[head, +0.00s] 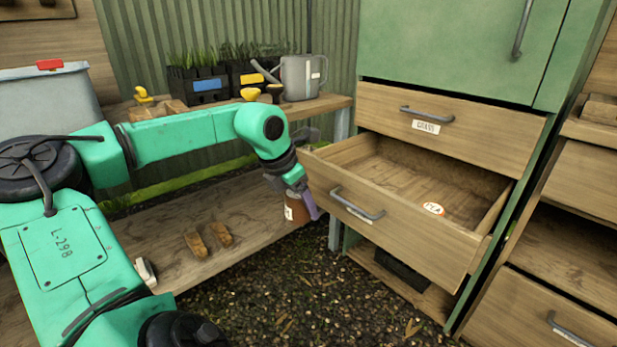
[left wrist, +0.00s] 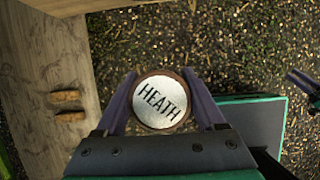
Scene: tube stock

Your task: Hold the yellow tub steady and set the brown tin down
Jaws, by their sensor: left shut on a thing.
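My left gripper (head: 298,206) is shut on a brown tin (head: 297,208), held upright in the air between the low wooden shelf and the open drawer. In the left wrist view the tin's white lid (left wrist: 161,102) reads HEATH and sits between the two purple fingers. No yellow tub can be made out in either view. Part of what looks like my right gripper (left wrist: 303,84) shows at the right edge of the left wrist view; its jaws cannot be judged.
An open wooden drawer (head: 410,232) holds a round white-and-orange lid (head: 433,209), otherwise bare. A shut drawer marked GRASS (head: 450,125) is above. The low shelf (head: 190,262) bears two brown pieces (head: 208,240). A watering can (head: 302,78) and plant trays (head: 197,85) stand on the bench.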

